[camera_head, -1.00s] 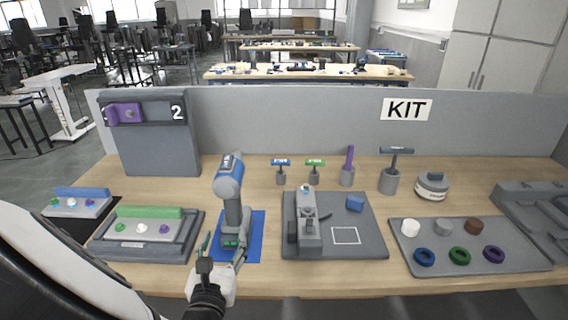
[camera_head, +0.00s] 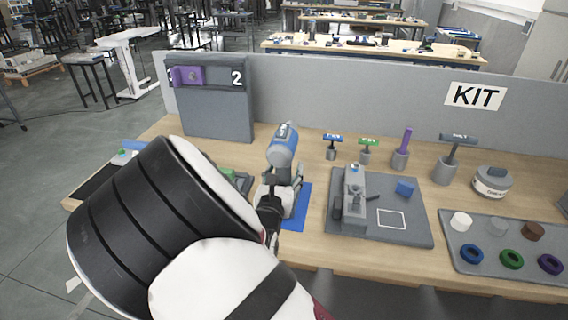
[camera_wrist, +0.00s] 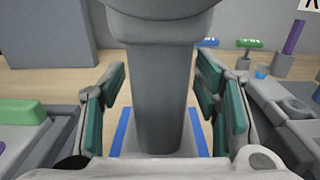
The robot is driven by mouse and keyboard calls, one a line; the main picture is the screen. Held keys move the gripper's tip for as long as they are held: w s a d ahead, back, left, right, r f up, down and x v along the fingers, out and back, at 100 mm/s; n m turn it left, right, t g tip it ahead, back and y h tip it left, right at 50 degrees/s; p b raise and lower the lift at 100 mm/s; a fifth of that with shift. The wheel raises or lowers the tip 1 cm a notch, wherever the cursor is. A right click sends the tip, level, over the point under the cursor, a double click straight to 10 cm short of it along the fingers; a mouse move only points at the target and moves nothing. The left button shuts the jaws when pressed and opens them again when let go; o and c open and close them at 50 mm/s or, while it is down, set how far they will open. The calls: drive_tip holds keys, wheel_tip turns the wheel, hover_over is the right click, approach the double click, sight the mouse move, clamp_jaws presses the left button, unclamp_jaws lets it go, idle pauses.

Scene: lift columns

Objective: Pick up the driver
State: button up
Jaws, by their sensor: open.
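The driver (camera_head: 284,148) is a blue and grey power drill standing upright on a blue mat (camera_head: 303,203) at the table's front left. In the wrist view its grey handle (camera_wrist: 161,92) rises between the two green-padded fingers of my gripper (camera_wrist: 164,112). The fingers are open, one on each side of the handle, with a visible gap on both sides. In the head view my gripper (camera_head: 279,192) is at the handle, largely hidden by my arm. The driver's base is mostly hidden there.
A grey fixture block (camera_head: 427,232) stands right of the mat. A green-topped tray (camera_head: 233,180) is close on the left, partly behind my arm. Small tools in holders stand behind, and a tray of rings (camera_head: 482,263) lies far right. A grey partition (camera_head: 350,95) closes the back.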

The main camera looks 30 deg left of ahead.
clamp_jaws()
drive_tip(key=shift+r, duration=0.15)
